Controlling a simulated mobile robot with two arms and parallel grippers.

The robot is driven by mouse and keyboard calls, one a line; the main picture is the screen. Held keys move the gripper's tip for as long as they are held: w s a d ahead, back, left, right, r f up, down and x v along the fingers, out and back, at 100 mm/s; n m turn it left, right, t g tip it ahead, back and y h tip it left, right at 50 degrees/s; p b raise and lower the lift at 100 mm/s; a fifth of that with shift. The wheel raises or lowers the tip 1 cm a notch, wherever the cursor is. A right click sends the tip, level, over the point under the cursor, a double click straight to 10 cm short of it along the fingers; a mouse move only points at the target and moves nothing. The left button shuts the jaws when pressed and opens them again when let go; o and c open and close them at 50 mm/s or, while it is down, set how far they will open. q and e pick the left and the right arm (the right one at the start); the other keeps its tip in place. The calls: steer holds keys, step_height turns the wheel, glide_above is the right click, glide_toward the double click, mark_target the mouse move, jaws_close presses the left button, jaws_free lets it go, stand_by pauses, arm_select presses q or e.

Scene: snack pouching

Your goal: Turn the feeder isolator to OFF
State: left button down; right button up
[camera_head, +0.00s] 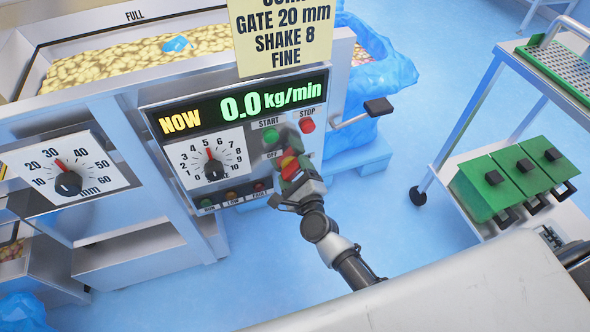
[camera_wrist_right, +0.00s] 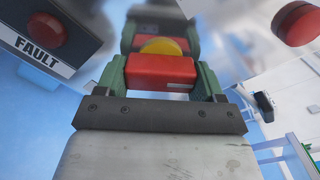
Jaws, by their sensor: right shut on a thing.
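The feeder isolator is a red handle on a yellow base (camera_head: 289,164) on the right part of the control panel (camera_head: 155,115). In the right wrist view the red handle (camera_wrist_right: 160,72) lies between the green fingers, with the yellow part behind it. My right gripper (camera_head: 293,173) is shut on the handle. In the head view the gripper covers much of the isolator and its labels; only "OFF" is legible, to its left. The handle's exact angle is hard to tell. My left gripper is not in view.
A green START button (camera_head: 271,136) and a red STOP button (camera_head: 307,125) sit just above the gripper. A shake dial (camera_head: 214,170) is to the left, and a crank handle (camera_head: 378,108) sticks out right. A trolley with green boxes (camera_head: 486,188) stands at the right.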

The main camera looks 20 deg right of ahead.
steer(key=n+p, duration=0.1)
steer(key=n, duration=0.1)
steer(key=n+p, duration=0.1)
steer(key=n, duration=0.2)
steer(key=shift+r+n, duration=0.2)
steer(key=shift+n, duration=0.1)
steer(key=n+p, duration=0.3)
steer(key=n, duration=0.3)
steer(key=shift+n, duration=0.5)
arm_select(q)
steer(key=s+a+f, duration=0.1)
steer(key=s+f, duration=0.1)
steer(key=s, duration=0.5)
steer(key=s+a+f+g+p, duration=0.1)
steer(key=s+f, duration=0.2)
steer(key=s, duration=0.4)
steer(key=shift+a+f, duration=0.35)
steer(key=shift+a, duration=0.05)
arm_select(e)
steer(key=shift+n, duration=1.4)
steer(key=o, duration=0.9)
steer(key=shift+o, duration=0.2)
arm_select(q)
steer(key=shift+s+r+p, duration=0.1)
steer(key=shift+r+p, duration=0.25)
steer(key=shift+p, duration=0.1)
arm_select(e)
steer(key=s, duration=1.1)
steer(key=shift+d, duration=0.2)
